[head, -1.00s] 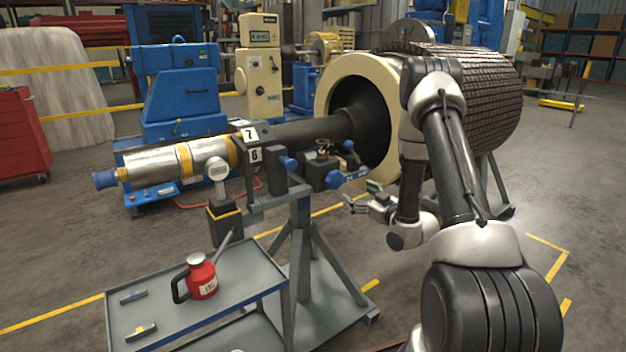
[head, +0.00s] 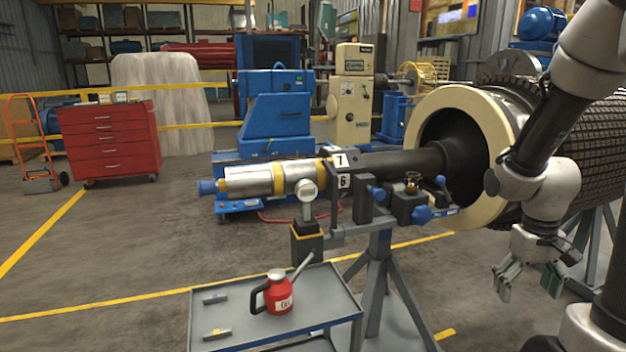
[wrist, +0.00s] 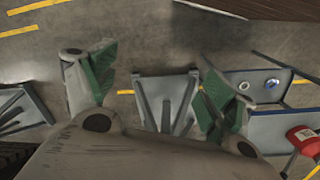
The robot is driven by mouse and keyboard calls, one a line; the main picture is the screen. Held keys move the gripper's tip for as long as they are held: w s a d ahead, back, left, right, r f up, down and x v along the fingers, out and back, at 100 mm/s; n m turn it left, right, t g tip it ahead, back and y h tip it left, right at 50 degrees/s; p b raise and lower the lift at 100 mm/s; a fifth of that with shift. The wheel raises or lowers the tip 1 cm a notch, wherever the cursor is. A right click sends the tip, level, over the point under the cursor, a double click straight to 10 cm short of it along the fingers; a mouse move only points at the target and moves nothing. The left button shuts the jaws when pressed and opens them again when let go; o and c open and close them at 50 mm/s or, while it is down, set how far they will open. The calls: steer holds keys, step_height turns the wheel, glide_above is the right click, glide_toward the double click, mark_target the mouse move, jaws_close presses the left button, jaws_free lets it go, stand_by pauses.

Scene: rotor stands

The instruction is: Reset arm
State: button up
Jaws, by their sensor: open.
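My gripper (head: 530,282) hangs at the right of the head view, fingers pointing down, to the right of the rotor stand (head: 378,285). Its two green-padded fingers stand wide apart with nothing between them. In the wrist view my gripper (wrist: 148,88) is also open and empty, above the grey floor and the legs of a stand. The arm is bent, with its upper links in front of the large dark ribbed cylinder (head: 590,150). The gripper touches nothing that I can see.
A grey cart (head: 335,308) holds a red oil can (head: 280,295) and small bars. The shaft (head: 400,162) runs into the cream ring (head: 425,105) on the cylinder. A red tool cabinet (head: 110,140) stands at the back left.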

steer(key=s+a+r+t, duration=0.2)
steer(key=s+a+r, duration=0.2)
steer(key=r, duration=0.5)
steer(key=s+a+r+n+t, duration=0.1)
steer(key=s+a+r+t, duration=0.1)
steer(key=s+a+r, duration=0.3)
step_height(320, 180, up, 4)
steer(key=shift+f+t+y, duration=0.15)
steer(key=shift+t+y, duration=0.25)
stand_by(0.9)
